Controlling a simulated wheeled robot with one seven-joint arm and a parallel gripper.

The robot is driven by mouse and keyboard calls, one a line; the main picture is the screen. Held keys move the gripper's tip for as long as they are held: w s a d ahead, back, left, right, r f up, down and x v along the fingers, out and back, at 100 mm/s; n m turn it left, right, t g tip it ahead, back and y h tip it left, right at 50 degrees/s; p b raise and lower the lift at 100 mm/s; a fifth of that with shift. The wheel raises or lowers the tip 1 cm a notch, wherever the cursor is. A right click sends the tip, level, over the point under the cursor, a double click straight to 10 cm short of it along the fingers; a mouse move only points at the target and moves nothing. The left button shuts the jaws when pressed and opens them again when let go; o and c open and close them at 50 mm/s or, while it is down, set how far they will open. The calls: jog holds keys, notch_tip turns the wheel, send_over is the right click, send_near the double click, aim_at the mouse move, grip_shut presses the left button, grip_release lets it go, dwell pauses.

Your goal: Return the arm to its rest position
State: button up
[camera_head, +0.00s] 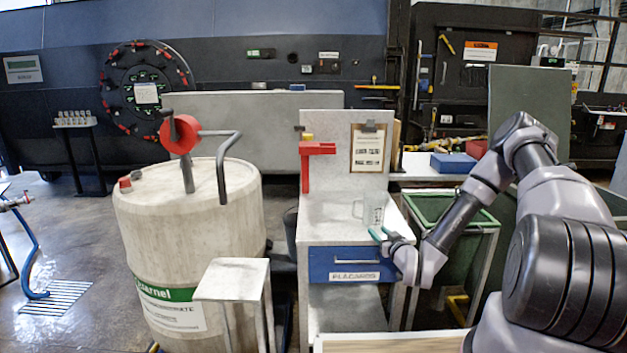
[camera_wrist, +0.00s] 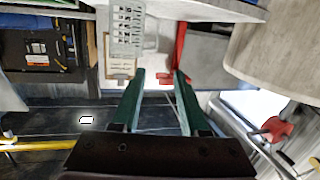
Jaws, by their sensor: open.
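My arm reaches in from the right in the head view. My gripper (camera_head: 379,233) is at the front right of a small grey workstation (camera_head: 331,228), near the top edge and above the right side of its blue drawer (camera_head: 345,264). In the wrist view the two green fingers of my gripper (camera_wrist: 158,75) stand apart with nothing between them. Whether the fingers touch the workstation or mug cannot be told.
A large white drum (camera_head: 190,235) and a small stand (camera_head: 232,280) are left of the workstation. A red bracket (camera_head: 307,165) and a clipboard (camera_head: 368,148) are on its back panel. A green bin (camera_head: 450,212) stands right, close to my forearm.

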jog(key=w+d+r+n+g+h, duration=0.1)
jog(key=d+r+g, duration=0.1)
jog(key=r, duration=0.4)
jog(key=w+d+r+g, duration=0.2)
jog(key=r, duration=0.4)
jog(key=s+d+r+m+g+h, duration=0.1)
jog(key=s+r, duration=0.2)
jog(key=r, duration=0.4)
jog(key=s+d+r+m+g+h, duration=0.1)
jog(key=s+r, duration=0.2)
jog(key=r, duration=0.4)
jog(key=s+r+m+g, duration=0.1)
jog(key=s+r+m, duration=0.1)
jog(key=s+r, duration=0.3)
jog(key=s+a+r+m+g+y, duration=0.1)
jog(key=s+r, duration=0.4)
jog(key=s, duration=0.9)
jog(key=s+a+r+m+g, duration=0.1)
jog(key=s+r+m, duration=0.2)
jog(key=s, duration=0.7)
notch_tip(320, 180, up, 3)
jog(key=shift+a+f, duration=0.15)
jog(key=shift+a, duration=0.1)
jog(key=shift+s, duration=0.1)
